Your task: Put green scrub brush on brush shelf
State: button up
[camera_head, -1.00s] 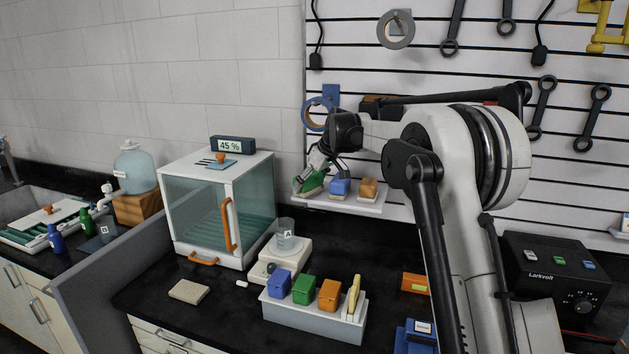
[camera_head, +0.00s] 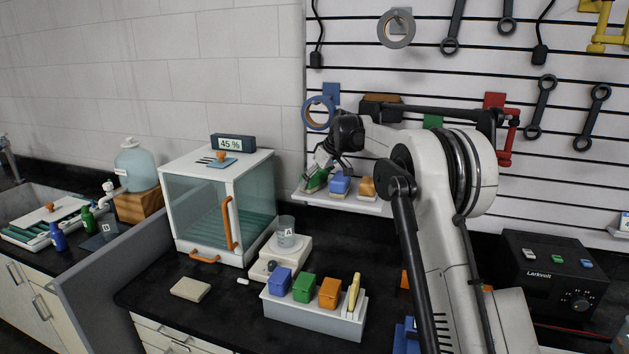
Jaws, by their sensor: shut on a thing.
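The green scrub brush (camera_head: 316,181) is at the left end of the white brush shelf (camera_head: 345,204) on the slatted wall. My gripper (camera_head: 321,167) is shut on it from above, and its fingers hide part of the brush. The brush looks tilted, its right end higher. I cannot tell whether its underside touches the shelf. A blue brush (camera_head: 340,185) and an orange brush (camera_head: 367,187) sit on the same shelf to the right of the green one.
A glass-sided cabinet (camera_head: 192,210) stands left of the shelf. Below are a scale with a beaker (camera_head: 286,232) and a grey holder (camera_head: 305,315) with blue, green and orange blocks. A blue tape roll (camera_head: 307,113) hangs just above my gripper.

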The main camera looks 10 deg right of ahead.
jog(key=shift+f, duration=0.2)
jog(key=o, duration=1)
jog(key=shift+r, duration=0.15)
